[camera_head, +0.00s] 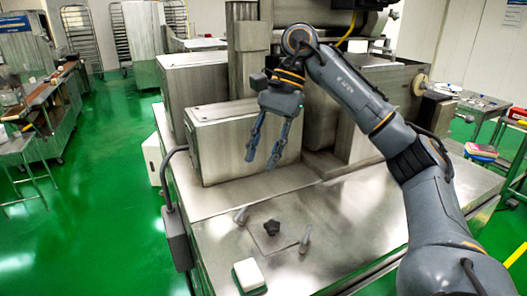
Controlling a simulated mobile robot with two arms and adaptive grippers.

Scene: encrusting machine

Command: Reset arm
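My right gripper (263,160) hangs above the steel machine top, in front of a box-shaped steel housing. Its two fingers point down and stand apart with nothing between them. My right arm reaches in from the lower right, bends over the machine and turns down at the wrist. My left gripper does not show.
On the machine top (350,215) below are a black star knob (271,227), two small upright metal handles (305,238) and a white block (249,274) near the front edge. Steel housings (240,140) stand close behind the gripper. Green floor (110,190) lies open at left.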

